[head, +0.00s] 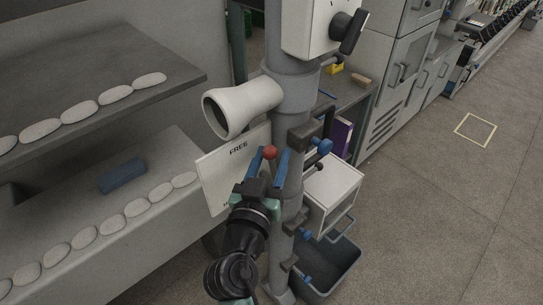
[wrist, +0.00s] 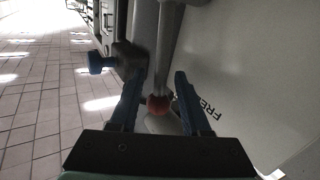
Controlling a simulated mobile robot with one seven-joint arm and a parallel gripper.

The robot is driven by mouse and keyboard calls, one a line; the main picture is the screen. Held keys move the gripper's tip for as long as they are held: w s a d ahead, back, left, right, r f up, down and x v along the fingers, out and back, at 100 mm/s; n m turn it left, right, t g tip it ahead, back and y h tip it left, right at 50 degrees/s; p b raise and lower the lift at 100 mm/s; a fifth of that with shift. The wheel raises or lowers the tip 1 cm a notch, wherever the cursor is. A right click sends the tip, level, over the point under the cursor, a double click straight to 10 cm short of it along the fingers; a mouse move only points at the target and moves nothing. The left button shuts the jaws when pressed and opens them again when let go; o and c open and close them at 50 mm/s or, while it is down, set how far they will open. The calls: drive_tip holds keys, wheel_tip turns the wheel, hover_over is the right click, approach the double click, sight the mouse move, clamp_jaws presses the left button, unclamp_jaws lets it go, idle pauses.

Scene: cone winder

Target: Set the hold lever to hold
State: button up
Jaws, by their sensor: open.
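The hold lever shows as a red ball knob (head: 270,153) near the word FREE on a pale plate (head: 222,178). In the wrist view the red knob (wrist: 157,105) sits on a grey rod (wrist: 168,45). My gripper (head: 268,165) is open, with one blue finger on each side of the knob. In the wrist view my gripper (wrist: 155,88) shows the knob between its fingers, with gaps visible on both sides. A lower label on the plate is mostly hidden behind my arm.
A grey post (head: 290,125) stands right beside the lever. A cream funnel (head: 240,106) juts out above it. A black clamp with a blue knob (head: 324,146), a white box (head: 333,190) and a dark bin (head: 335,265) are to the right. Shelves with pale pads fill the left.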

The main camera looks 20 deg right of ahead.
drive_tip(key=shift+c, duration=0.2)
clamp_jaws()
idle(1.1)
